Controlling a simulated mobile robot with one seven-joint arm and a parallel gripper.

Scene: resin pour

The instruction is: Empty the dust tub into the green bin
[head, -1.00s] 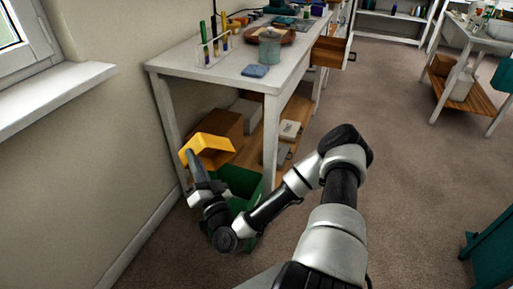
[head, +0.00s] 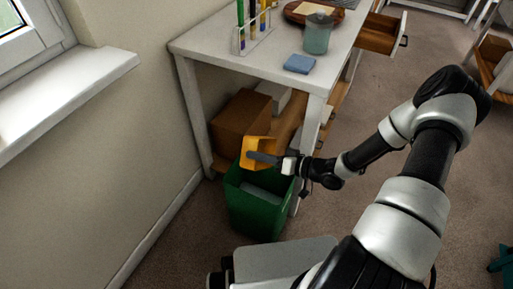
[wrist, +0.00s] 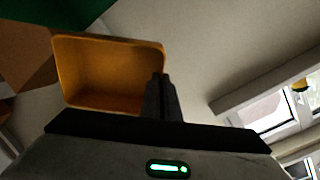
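The dust tub is a yellow-orange open tub (head: 257,150), tipped on its side above the green bin (head: 257,212) in the head view. The bin stands on the floor by the near table leg, with its opening upward and something grey inside. My gripper (head: 262,157) is shut on the tub's wall, just over the bin's rim. In the wrist view the tub (wrist: 110,75) shows its inside, which looks empty, and the closed fingers (wrist: 160,98) grip its right edge. Part of the green bin (wrist: 75,14) shows at the top left.
A white table (head: 215,42) stands behind the bin, with a tube rack, a lidded jar (head: 317,34) and a blue cloth (head: 299,63) on top. A cardboard box (head: 240,125) sits on its lower shelf. The wall and windowsill (head: 70,95) bound the left. Floor is open at right.

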